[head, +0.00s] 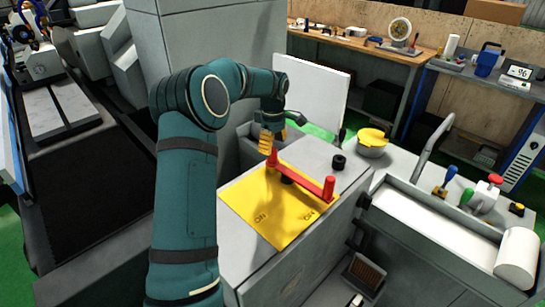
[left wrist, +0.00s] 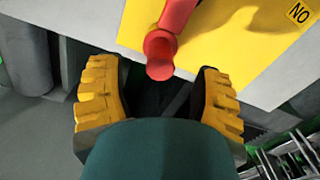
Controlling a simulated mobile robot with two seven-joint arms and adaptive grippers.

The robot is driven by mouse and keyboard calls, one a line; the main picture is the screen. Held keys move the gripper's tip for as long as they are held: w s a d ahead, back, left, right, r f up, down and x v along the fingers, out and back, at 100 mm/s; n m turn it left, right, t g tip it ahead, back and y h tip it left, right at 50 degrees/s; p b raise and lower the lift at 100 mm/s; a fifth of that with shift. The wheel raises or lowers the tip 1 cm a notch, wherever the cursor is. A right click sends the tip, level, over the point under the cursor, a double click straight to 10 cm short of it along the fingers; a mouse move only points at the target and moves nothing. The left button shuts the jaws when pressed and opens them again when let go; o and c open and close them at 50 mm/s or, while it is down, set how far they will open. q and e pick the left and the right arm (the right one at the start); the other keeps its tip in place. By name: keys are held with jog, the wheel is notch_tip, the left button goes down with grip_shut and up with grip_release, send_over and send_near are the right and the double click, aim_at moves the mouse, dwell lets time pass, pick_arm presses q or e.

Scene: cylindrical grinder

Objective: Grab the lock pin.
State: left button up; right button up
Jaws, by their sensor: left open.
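My left gripper (head: 266,142) is open above the lever's far-left end. In the left wrist view the yellow-padded fingers (left wrist: 158,88) are spread apart, with the round end of the red lever (left wrist: 160,48) between and just beyond their tips, apart from both. My right gripper is not in view.
A black knob (head: 339,161) stands on the cabinet behind the lever. A white panel (head: 313,92) stands behind my gripper.

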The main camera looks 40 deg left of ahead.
aim_at(272, 159)
pick_arm(q)
notch_tip(272, 159, down, 4)
jog(key=shift+f, duration=0.25)
grip_shut()
